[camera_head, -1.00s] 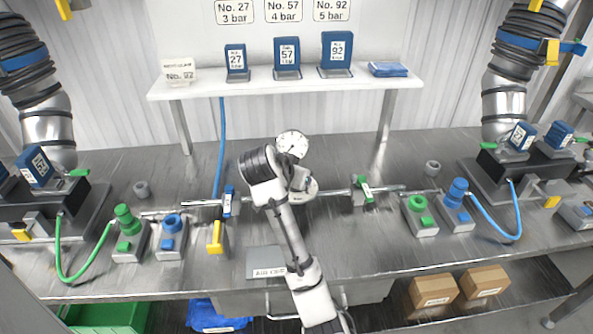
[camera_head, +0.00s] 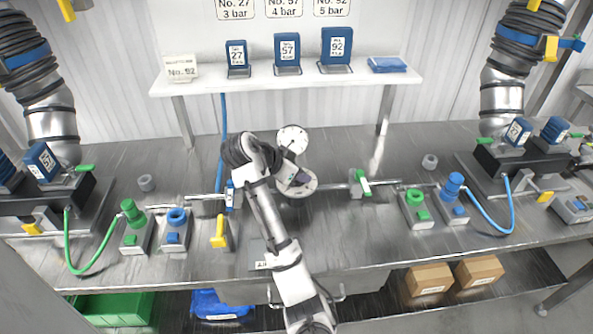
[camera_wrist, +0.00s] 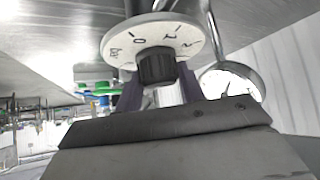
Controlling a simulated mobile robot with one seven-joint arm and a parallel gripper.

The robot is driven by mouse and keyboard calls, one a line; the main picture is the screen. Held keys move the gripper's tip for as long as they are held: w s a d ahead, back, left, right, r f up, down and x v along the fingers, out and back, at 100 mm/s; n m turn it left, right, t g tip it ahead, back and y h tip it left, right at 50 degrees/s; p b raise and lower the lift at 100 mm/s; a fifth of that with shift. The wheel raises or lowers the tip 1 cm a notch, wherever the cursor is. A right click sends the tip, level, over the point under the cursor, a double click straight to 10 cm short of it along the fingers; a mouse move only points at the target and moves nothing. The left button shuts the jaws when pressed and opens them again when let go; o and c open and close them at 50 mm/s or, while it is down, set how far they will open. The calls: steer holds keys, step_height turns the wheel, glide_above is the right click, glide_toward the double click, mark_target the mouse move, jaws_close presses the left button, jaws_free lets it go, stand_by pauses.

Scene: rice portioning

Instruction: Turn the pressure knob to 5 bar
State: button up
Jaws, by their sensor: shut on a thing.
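The black pressure knob (camera_wrist: 156,66) sits in front of a round white dial plate (camera_wrist: 118,44) with printed numbers and "bar". A "0" shows near the top of the plate; the knob's exact setting is not readable. My gripper (camera_wrist: 160,92) has its dark fingers on both sides of the knob and is shut on it. In the head view my gripper (camera_head: 294,178) is at the dial plate (camera_head: 308,187), and the knob is mostly hidden. A round white pressure gauge (camera_head: 292,139) stands just behind; it also shows in the wrist view (camera_wrist: 236,80). Its reading is too small to tell.
A horizontal pipe (camera_head: 333,187) with a green-handled valve (camera_head: 360,184) runs right of the dial. A yellow handle (camera_head: 219,232) and green and blue connectors stand left. A shelf (camera_head: 290,83) holds blue blocks under signs, including "No. 92, 5 bar".

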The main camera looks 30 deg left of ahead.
steer(key=o, duration=1)
steer(key=shift+c, duration=0.2)
steer(key=shift+v, duration=1.05)
steer(key=v, duration=1.1)
steer(key=shift+s+r, duration=0.2)
steer(key=shift+r, duration=0.1)
steer(key=shift+a, duration=0.1)
